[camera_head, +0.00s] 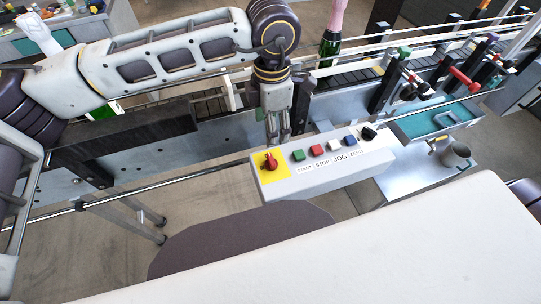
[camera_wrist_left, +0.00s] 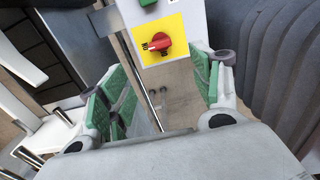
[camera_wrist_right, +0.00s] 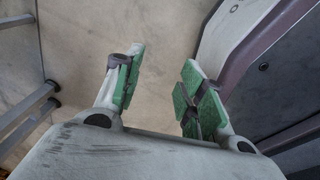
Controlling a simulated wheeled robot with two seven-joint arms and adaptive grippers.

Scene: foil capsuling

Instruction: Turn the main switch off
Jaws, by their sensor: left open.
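The main switch is a red rotary knob (camera_head: 270,161) on a yellow plate (camera_head: 264,168) at the left end of the grey control panel (camera_head: 325,177). My left gripper (camera_head: 279,143) hangs at the panel's back edge, close to the knob. In the left wrist view the red knob (camera_wrist_left: 158,43) shows beyond and between the open green-padded fingers (camera_wrist_left: 160,95), with nothing between them. No contact with the knob shows. My right gripper (camera_wrist_right: 157,90) is open and empty over bare floor in the right wrist view; it is not seen in the head view.
A conveyor with rails (camera_head: 350,75) and a bottle (camera_head: 330,45) lies behind. A white surface (camera_head: 400,245) fills the front.

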